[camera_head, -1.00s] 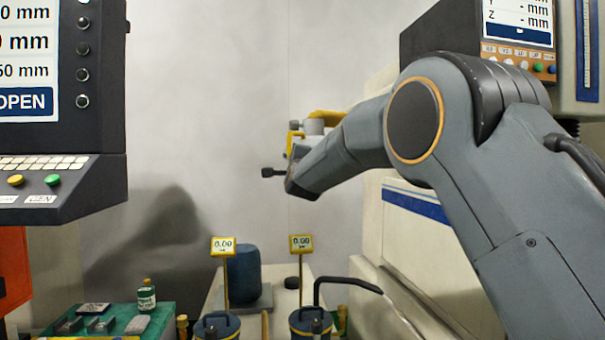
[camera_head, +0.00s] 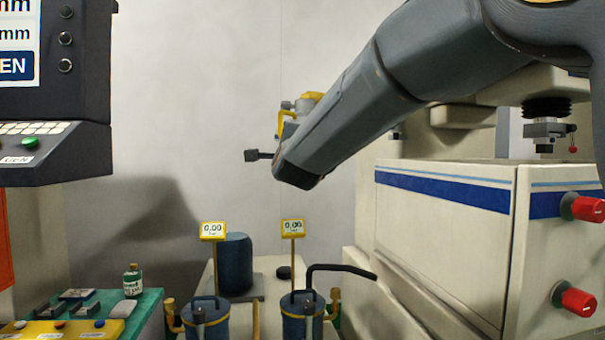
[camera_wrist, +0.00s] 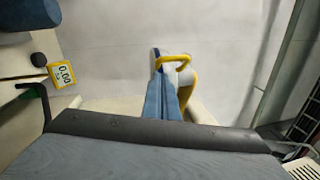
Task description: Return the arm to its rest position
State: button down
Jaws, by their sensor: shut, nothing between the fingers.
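My arm (camera_head: 365,95) comes in from the upper right of the head view and slopes down to the left, above the bench. Beyond its lower end, yellow and grey parts and a dark knob show only partly, so the gripper is mostly hidden there. In the wrist view, blue-grey fingers with a yellow loop beside them rise above a dark edge; I take these for my gripper (camera_wrist: 163,85). It is shut, with nothing seen in it, and points toward the pale wall, apart from the bench things.
A control panel (camera_head: 60,150) hangs at left. A cream machine tank (camera_head: 440,240) with red knobs stands right. The wall (camera_head: 190,90) behind is clear.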

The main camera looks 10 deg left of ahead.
jog(key=s+d+f+n+g+h, duration=0.1)
jog(key=s+d+f+n+g, duration=0.15)
jog(key=d+f, duration=0.6)
jog(key=s+d+f+n+g+h, duration=0.25)
jog(key=d+f, duration=0.35)
jog(key=f, duration=0.6)
jog(key=s+d+f+n+g+h, duration=0.1)
jog(key=d+f+n+g, duration=0.25)
jog(key=d+f, duration=0.55)
jog(key=s+d+f+n+g+h, duration=0.1)
jog(key=s+d+f+n+g, duration=0.1)
jog(key=s+d+f, duration=0.4)
jog(key=s+d+f+n+g+h, duration=0.1)
jog(key=s+d+f+g, duration=0.3)
jog(key=s, duration=1)
jog(key=s+d+f+n+g+h, duration=0.1)
jog(key=s+d+f+n+g, duration=0.2)
jog(key=s+d+f, duration=0.5)
jog(key=s+f+n, duration=0.1)
jog(key=s, duration=0.1)
jog(key=shift+s+d+f+g, duration=0.15)
jog(key=shift+s+g, duration=0.15)
jog(key=shift+g, duration=0.05)
jog(key=shift+w+d, duration=0.1)
